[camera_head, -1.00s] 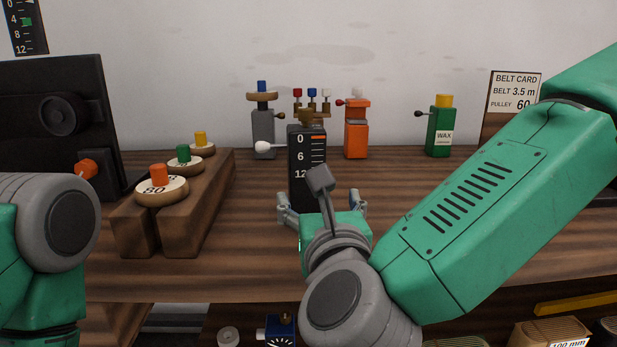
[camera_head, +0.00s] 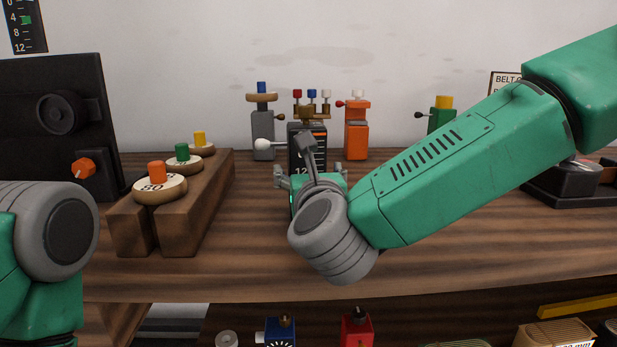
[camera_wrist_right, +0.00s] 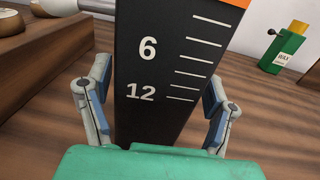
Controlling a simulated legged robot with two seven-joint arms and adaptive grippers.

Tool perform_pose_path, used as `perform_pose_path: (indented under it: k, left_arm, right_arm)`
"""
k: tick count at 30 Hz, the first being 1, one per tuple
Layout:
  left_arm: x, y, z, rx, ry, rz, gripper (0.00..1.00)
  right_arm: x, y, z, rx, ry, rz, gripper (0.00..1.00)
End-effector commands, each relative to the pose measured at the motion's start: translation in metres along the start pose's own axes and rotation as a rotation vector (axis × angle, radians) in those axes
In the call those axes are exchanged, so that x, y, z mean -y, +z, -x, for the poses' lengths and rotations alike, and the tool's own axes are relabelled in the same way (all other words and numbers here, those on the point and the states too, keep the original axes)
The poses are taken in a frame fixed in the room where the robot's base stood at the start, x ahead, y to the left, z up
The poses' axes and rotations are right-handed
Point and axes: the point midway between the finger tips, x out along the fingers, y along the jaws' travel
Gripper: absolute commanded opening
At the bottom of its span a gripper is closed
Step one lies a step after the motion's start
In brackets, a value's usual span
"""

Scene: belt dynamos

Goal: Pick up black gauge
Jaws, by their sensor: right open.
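The black gauge (camera_head: 307,138) stands upright on the wooden bench, with white numbers and tick marks on its front and a white knob sticking out to its left. In the right wrist view the black gauge (camera_wrist_right: 165,60) fills the middle. My right gripper (camera_head: 309,172) is open in front of it. My left gripper is not in view; only my left arm shows at the left edge.
A wooden rack (camera_head: 200,205) with numbered discs stands to the left. A grey device (camera_head: 263,133), an orange one (camera_head: 356,130) and a green one (camera_head: 441,118) stand behind. A dark panel (camera_head: 60,125) is at far left. The bench front is clear.

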Motion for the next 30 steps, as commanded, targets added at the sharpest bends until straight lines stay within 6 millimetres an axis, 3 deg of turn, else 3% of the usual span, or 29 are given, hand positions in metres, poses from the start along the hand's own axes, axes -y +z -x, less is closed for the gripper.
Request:
perform_pose_path:
  k: [1, 6, 8, 17, 30]
  left_arm:
    - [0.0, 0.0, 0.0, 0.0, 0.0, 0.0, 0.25]
    - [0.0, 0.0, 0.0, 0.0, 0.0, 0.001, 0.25]
    - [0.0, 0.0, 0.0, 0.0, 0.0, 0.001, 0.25]
    - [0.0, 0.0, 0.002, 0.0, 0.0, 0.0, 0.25]
    - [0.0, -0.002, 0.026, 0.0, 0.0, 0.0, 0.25]
  right_arm:
    - [-0.001, 0.0, 0.0, 0.0, 0.001, 0.0, 0.76]
    - [0.0, 0.0, 0.0, 0.0, 0.001, 0.0, 0.16]
    - [0.0, 0.0, 0.0, 0.0, 0.001, 0.0, 0.0]
    - [0.001, 0.007, 0.0, 0.004, -0.001, -0.003, 0.0]
    - [0.001, 0.085, 0.0, 0.005, -0.001, -0.004, 0.0]
